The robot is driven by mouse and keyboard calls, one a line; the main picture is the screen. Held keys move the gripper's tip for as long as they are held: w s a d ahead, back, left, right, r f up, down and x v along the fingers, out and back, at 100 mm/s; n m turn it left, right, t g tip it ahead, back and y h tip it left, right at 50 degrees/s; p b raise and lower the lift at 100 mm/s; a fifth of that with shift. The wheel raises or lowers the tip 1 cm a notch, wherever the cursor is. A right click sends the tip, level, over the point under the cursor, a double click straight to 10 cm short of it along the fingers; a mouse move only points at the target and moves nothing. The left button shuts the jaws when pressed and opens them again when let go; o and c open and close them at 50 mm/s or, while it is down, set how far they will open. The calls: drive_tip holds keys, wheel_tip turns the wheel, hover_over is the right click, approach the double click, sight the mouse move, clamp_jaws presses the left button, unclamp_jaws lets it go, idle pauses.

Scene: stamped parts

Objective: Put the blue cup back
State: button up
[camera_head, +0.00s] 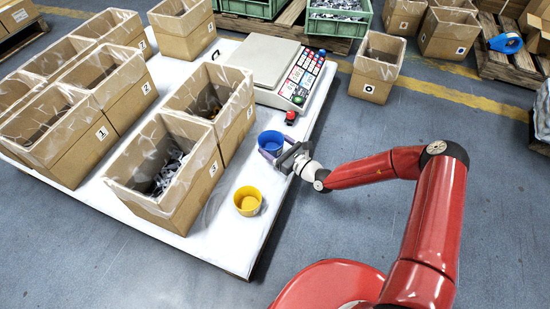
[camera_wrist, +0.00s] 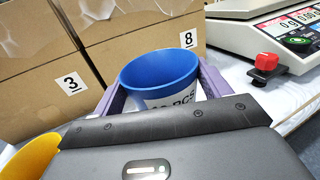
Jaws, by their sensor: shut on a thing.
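The blue cup (camera_head: 271,140) is upright at the right side of the white table (camera_head: 215,225), beside a cardboard box. My gripper (camera_head: 279,155) reaches it from the right, with its fingers on either side of the cup. In the wrist view, the blue cup (camera_wrist: 160,76) sits between the two purple fingers of my gripper (camera_wrist: 158,90), which are shut on it. Its white label shows partly, and the gripper body hides its lower part. I cannot tell whether its base touches the table.
A yellow cup (camera_head: 247,201) stands nearer the front. Boxes labelled 3 (camera_head: 150,205) and 8 (camera_head: 238,120) stand left of the cups. A scale (camera_head: 280,68) with a red button (camera_head: 291,117) is behind. The table strip around the yellow cup is clear.

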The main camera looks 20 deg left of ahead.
drive_tip(key=shift+f+b, duration=0.65)
drive_tip(key=shift+f, duration=2.2)
drive_tip(key=shift+f, duration=0.15)
drive_tip(key=o, duration=1.2)
